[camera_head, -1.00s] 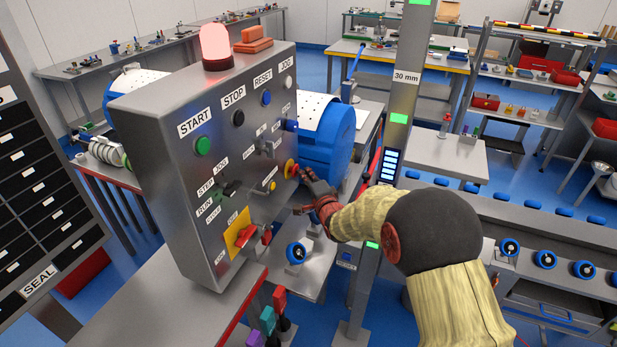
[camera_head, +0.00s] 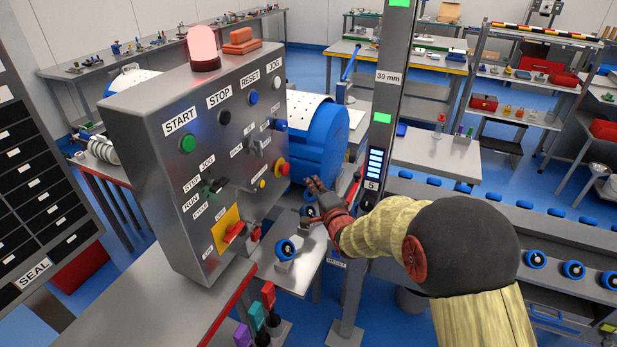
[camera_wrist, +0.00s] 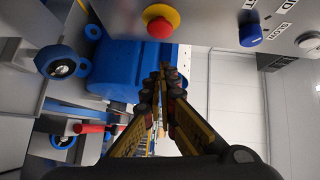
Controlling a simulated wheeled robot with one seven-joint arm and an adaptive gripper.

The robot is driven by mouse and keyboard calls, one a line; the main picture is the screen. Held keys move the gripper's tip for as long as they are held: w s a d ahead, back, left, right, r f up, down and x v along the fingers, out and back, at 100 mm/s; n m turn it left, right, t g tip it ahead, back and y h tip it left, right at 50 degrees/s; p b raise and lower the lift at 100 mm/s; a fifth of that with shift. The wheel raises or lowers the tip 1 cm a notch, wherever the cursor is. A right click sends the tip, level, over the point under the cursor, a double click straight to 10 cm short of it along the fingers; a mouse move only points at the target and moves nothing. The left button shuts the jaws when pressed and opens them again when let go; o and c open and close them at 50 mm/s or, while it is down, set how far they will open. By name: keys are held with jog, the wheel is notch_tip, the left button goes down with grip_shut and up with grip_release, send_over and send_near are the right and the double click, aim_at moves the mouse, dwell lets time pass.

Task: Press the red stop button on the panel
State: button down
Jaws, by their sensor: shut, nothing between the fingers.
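The grey control panel (camera_head: 150,115) stands at the left in the head view. A red mushroom button on a yellow base (camera_head: 282,168) sits near its right edge; it also shows at the top of the wrist view (camera_wrist: 160,27). The knob under the STOP label (camera_head: 224,117) looks black. My gripper (camera_head: 314,186) is shut and empty, to the right of the red button and slightly lower, with a visible gap between them. In the wrist view its fingertips (camera_wrist: 163,75) are below the button and apart from it.
A red selector handle on a yellow plate (camera_head: 233,231) and a blue knob (camera_wrist: 250,34) are also on the panel. A blue drum (camera_head: 325,140) stands behind the panel. A grey post (camera_head: 380,150) rises beside my arm. A red lamp (camera_head: 202,48) tops the panel.

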jog(key=shift+v, duration=2.05)
jog(key=shift+s+a, duration=0.1)
